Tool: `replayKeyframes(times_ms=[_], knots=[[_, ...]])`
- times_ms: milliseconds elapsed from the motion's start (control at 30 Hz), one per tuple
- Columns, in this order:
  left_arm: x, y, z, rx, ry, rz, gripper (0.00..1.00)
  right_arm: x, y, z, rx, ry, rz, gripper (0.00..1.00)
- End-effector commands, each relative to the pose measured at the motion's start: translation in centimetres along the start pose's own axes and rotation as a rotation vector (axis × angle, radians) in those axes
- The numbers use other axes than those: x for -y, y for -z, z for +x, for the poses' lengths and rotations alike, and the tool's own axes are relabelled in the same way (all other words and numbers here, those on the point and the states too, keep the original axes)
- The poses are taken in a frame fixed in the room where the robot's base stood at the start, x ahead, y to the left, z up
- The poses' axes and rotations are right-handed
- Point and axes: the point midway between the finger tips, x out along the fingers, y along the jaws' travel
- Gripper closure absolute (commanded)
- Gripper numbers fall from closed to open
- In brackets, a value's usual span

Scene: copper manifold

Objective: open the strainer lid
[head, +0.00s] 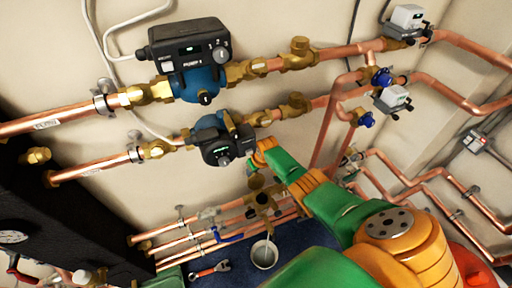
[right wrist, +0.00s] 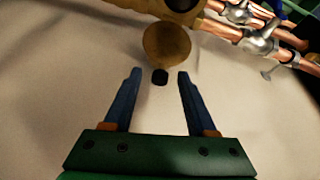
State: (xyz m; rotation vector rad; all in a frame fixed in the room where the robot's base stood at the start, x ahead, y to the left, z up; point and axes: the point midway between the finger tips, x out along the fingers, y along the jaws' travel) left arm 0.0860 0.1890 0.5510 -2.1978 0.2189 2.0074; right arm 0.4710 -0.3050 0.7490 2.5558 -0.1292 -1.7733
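A round brass cap (right wrist: 167,45), which looks like the strainer lid, shows in the right wrist view below a larger brass body (right wrist: 178,8). A short dark stub (right wrist: 160,77) lies just under the cap. My right gripper (right wrist: 160,74) has its two blue fingers apart, one on each side of the stub, with clear space to both. In the head view my right arm reaches in from the lower right, and its gripper (head: 257,158) is just below the lower pump, largely hidden by the arm. The brass cap also shows there (head: 256,181). My left gripper is not in view.
Two pumps (head: 200,83) (head: 216,142) sit on copper lines along the wall. A white bucket (head: 264,254) and an adjustable wrench (head: 211,269) are on the blue floor below. Several copper pipes (head: 440,172) run at the right. A dark box (head: 60,215) stands at the left.

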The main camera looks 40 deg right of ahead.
Motion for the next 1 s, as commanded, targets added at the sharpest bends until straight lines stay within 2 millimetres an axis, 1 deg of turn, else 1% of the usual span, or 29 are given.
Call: replayKeyframes(times_ms=[100, 167, 233, 300, 400, 500, 600, 867, 900, 967, 1000], knots=[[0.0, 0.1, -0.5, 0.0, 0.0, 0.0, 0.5, 0.0, 0.1, -0.5, 0.001, 0.001, 0.0, 0.43], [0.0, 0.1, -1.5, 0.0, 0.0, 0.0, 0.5, 0.0, 0.2, -1.5, 0.002, 0.001, -0.001, 0.43], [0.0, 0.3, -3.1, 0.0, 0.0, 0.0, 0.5, -0.1, 0.3, -3.1, 0.001, 0.001, -0.002, 0.43], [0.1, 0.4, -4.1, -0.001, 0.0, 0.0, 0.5, -0.1, 0.3, -4.3, 0.0, 0.001, -0.001, 0.43], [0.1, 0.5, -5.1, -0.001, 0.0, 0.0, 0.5, -0.1, 0.2, -5.7, 0.001, 0.0, -0.001, 0.43], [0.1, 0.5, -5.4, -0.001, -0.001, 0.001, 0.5, -0.1, 0.1, -6.6, 0.0, 0.0, -0.001, 0.43], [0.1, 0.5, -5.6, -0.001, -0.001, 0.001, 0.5, -0.1, 0.1, -7.0, 0.0, 0.001, 0.0, 0.43], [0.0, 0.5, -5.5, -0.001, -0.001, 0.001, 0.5, -0.1, 0.0, -7.0, 0.001, 0.001, 0.001, 0.43], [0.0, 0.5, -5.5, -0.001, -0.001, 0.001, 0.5, -0.1, 0.0, -7.0, 0.001, 0.001, 0.002, 0.54], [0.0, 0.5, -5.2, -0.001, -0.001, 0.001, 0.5, 0.0, -0.1, -6.7, -0.003, 0.006, 0.011, 0.7], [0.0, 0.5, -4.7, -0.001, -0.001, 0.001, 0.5, 0.1, -0.3, -6.3, -0.011, 0.014, 0.026, 0.81]])
